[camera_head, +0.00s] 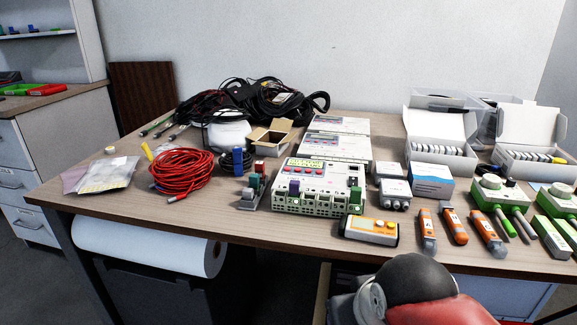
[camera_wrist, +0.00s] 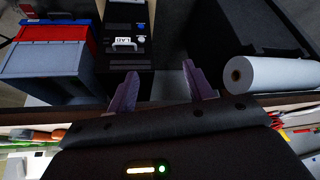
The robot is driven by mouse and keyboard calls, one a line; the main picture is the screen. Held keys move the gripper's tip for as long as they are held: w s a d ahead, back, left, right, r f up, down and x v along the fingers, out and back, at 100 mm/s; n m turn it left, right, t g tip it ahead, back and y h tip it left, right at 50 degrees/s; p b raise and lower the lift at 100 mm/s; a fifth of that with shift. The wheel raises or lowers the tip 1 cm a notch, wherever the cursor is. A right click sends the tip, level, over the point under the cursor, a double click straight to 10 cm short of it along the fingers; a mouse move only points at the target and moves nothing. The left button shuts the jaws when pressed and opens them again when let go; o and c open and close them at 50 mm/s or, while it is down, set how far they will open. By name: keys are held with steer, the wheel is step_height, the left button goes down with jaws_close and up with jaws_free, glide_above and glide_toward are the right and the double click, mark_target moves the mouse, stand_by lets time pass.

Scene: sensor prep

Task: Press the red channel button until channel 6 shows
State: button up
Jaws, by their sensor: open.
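A white and green control box (camera_head: 320,202) stands near the middle of the table in the head view. Its sloped top has a green-edged panel with several red buttons (camera_head: 305,170). The lettering and any channel number are too small to read. In the wrist view my gripper (camera_wrist: 160,80) is open and empty, its two purple fingers wide apart. It points at the space in front of and below the table edge, away from the box. The control box does not show clearly in the wrist view. My gripper's fingers are not in the head view.
A yellow and white handheld unit (camera_head: 370,229) lies just in front of the box. Orange testers (camera_head: 453,225) lie to its right and a red cable coil (camera_head: 181,171) to its left. Below the table are a paper roll (camera_wrist: 262,75), a black case (camera_wrist: 125,40) and blue bins (camera_wrist: 45,62).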

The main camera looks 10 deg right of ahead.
jaws_close()
stand_by(1.6)
